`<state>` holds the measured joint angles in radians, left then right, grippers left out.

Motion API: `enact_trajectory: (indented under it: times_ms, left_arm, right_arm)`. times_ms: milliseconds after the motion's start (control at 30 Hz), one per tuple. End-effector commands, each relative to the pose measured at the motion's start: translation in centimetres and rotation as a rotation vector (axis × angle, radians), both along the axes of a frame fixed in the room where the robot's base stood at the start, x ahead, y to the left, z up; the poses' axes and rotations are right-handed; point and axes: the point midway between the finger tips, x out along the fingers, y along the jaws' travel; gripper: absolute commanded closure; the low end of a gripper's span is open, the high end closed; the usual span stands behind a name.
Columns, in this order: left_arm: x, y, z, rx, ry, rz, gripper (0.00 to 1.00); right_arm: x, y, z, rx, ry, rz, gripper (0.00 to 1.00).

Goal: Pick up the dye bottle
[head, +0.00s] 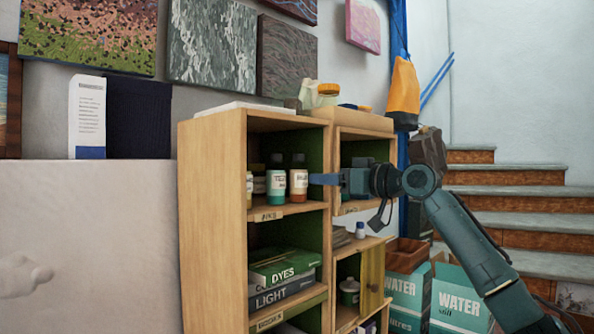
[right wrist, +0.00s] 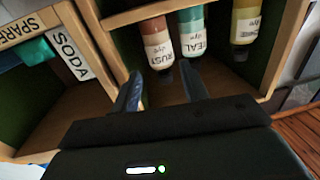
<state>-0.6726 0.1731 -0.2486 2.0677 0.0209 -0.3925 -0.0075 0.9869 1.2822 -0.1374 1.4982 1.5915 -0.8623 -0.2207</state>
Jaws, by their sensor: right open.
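Several labelled dye bottles stand upright on the upper shelf of the wooden unit. A rust bottle with a dark cap (head: 299,182) is nearest my right gripper (head: 318,179). A teal bottle (head: 277,186) stands to its left, with others partly hidden further left. In the right wrist view, which is turned over, the rust bottle (right wrist: 157,42) is ahead of the open, empty fingers (right wrist: 163,88), its cap roughly between their tips. The teal bottle (right wrist: 192,32) and an ochre bottle (right wrist: 244,22) are to its right there. Contact cannot be told. My left gripper is not in view.
The shelf unit's wooden side (head: 215,215) and dividers border the bottles. Books marked DYES (head: 285,267) lie on the shelf below. A wooden box (head: 355,118) sits on top. Water cartons (head: 460,295) and stairs (head: 520,200) are at right.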

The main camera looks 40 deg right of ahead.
Motion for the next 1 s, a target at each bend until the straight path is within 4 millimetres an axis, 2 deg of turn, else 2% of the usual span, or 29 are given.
enact_trajectory:
  times_ms: [167,367,500,767,1000]
  left_arm:
    - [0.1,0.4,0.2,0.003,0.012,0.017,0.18]
    - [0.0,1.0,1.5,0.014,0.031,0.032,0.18]
    - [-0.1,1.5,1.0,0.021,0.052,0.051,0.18]
    - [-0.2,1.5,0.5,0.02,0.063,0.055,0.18]
    - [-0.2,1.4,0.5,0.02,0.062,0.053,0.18]
  right_arm:
    - [1.2,0.3,0.1,-0.001,0.001,0.0,0.55]
    - [4.1,0.9,0.4,0.001,0.001,0.002,0.55]
    - [5.6,1.1,0.1,0.001,0.0,0.0,0.55]
    - [5.9,1.2,-0.2,-0.001,0.001,-0.001,0.55]
    - [5.9,1.2,-0.2,-0.001,0.001,-0.001,0.73]
